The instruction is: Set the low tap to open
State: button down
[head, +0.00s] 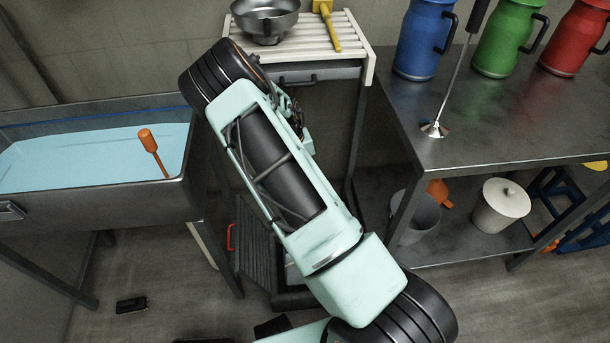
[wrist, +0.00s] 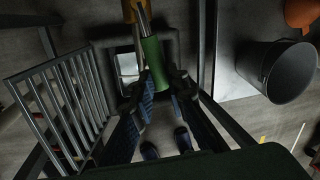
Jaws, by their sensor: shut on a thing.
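The low tap shows at the top of the wrist view, with a yellow brass body (wrist: 131,9), a thin metal lever and a green grip (wrist: 152,57). The lever points down in the picture and slightly to the right. My gripper (wrist: 160,82) is shut on the green grip, with a finger on each side of its lower end. In the head view my own arm covers the middle, and I cannot make out the tap or the fingertips there.
A metal tank (head: 100,212) of pale blue liquid stands left, an orange-handled tool (head: 148,141) in it. A slatted stand (head: 355,45) holds a steel bowl (head: 266,22). A steel bench (head: 480,125) with coloured cans stands right. A grey bucket (wrist: 290,72) is beside the gripper.

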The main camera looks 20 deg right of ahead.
jog(key=c, duration=1.9)
grip_release()
